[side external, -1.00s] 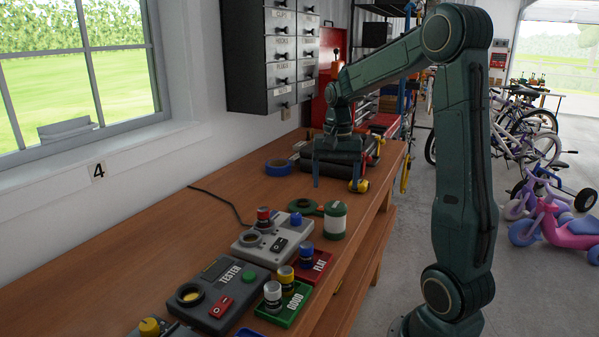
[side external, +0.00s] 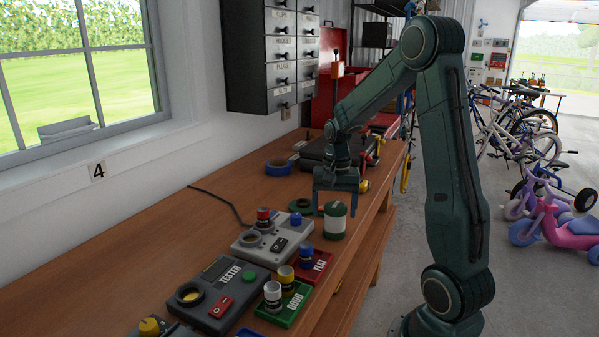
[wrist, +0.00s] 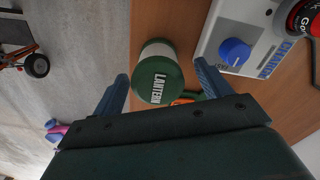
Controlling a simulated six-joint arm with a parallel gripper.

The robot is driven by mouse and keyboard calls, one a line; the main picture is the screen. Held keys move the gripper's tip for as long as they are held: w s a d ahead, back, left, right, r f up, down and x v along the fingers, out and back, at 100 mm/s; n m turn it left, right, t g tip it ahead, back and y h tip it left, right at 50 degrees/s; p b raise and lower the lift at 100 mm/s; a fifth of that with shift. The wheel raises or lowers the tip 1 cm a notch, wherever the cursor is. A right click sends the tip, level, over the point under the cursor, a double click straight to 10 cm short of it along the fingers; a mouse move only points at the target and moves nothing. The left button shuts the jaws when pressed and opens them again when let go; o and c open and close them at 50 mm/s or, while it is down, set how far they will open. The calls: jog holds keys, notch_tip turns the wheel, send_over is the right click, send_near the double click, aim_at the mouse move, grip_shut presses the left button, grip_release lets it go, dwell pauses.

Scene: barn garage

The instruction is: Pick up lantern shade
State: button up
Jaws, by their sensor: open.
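The lantern shade (side external: 335,222), a short pale cylinder with green ends, stands upright near the bench's right edge in the side view. In the wrist view its green top (wrist: 159,82) reads "LANTERN". My gripper (side external: 336,206) is just above and behind it, pointing down, with its fingers open. In the wrist view the gripper (wrist: 163,76) has one finger on each side of the shade's outline, with nothing held between them. I cannot tell whether a finger touches the shade.
A green ring-like part (side external: 301,206) lies left of the shade. A grey charger box (side external: 264,243), a red "FLAT" tray (side external: 318,267), a green "GOOD" tray (side external: 297,306) and a dark tester (side external: 217,296) stand nearer. Blue tape (side external: 279,167) lies behind. The bench's left side is clear.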

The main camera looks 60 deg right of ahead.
aim_at(335, 222)
jog(key=shift+s+f, duration=0.2)
jog(key=shift+f, duration=2.2)
jog(key=c, duration=1)
